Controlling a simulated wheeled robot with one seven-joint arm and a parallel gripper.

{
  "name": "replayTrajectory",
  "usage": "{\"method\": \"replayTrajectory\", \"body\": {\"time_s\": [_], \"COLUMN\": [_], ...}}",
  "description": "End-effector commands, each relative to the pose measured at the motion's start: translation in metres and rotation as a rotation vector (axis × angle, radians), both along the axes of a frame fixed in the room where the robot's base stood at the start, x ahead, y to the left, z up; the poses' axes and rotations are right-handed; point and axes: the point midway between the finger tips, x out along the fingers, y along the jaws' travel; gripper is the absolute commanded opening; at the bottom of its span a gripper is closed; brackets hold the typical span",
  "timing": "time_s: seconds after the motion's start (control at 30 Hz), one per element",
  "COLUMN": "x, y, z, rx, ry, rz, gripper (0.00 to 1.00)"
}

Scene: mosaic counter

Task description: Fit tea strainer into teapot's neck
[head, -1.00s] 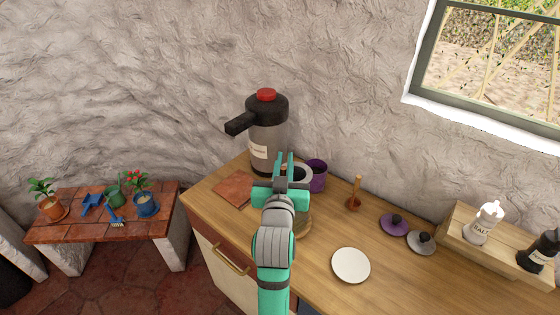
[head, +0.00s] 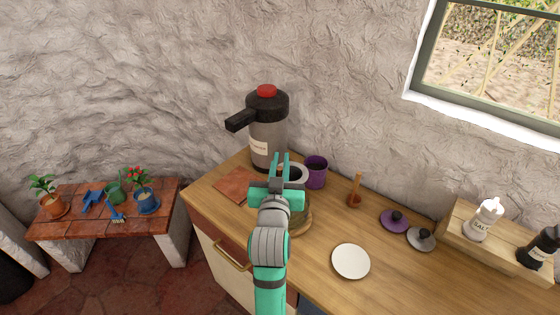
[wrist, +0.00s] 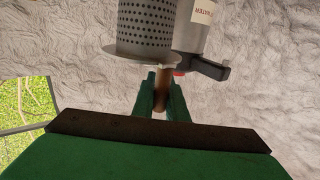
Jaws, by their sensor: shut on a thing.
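My gripper (head: 280,160) is shut on the brown handle (wrist: 161,90) of the tea strainer. The strainer (wrist: 147,28) is a grey perforated cylinder with a flat rim; the wrist view shows it just beyond the fingers. In the head view its pale round rim (head: 302,170) shows just right of the fingers, partly covered. I cannot make out a teapot clearly. A brownish-green rounded form (head: 303,213) shows beside my wrist, over a round wooden board (head: 301,233), mostly hidden by my arm. The strainer looks raised above the counter; I cannot tell its height.
A large dispenser with a red top (head: 268,125) stands behind the gripper. A purple pot (head: 316,175) is close on the right. A wooden stand (head: 354,193), purple lid (head: 393,226), grey lid (head: 421,242) and white plate (head: 351,262) lie further right. A terracotta tile (head: 236,184) is left.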

Motion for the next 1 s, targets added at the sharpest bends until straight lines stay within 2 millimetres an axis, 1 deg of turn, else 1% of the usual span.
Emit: {"method": "replayTrajectory", "body": {"time_s": [0.33, 1.0], "x": [0.0, 0.001], "y": [-0.001, -0.004], "z": [-0.001, -0.018], "rx": [0.0, 0.0], "ry": [-0.001, 0.0], "rz": [-0.001, -0.001], "gripper": [0.0, 0.0]}}
